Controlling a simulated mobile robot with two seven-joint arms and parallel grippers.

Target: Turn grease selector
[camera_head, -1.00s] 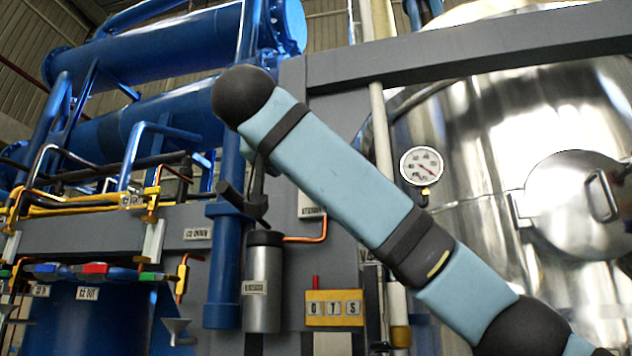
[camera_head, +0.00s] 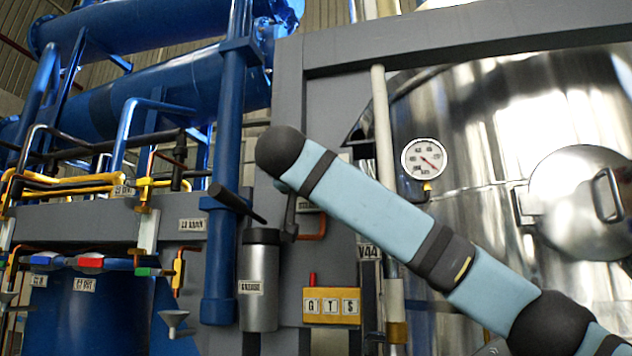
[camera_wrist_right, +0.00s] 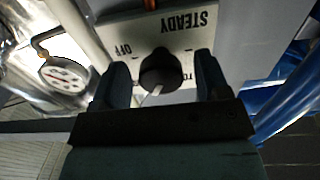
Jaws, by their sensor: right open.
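The selector is a round black knob (camera_wrist_right: 160,72) on a pale plate (camera_wrist_right: 115,32) marked "STEADY" and "OFF", upside down in the right wrist view. A pale pointer line on the knob runs toward the lower left of that view. My right gripper (camera_wrist_right: 163,66) is open, with one dark finger on each side of the knob and visible gaps between. Whether the fingers overlap the knob in depth is hard to tell. In the head view my right arm crosses the right half and hides the knob. My left gripper is not in view.
A grey metal cylinder (camera_head: 260,285) with a dark rod-like lever (camera_head: 235,203) stands left of the arm's end. A yellow box (camera_head: 331,306) marked G, T, S sits below. A pressure gauge (camera_head: 423,158) and a steel tank (camera_head: 500,130) lie to the right, blue pipes to the left.

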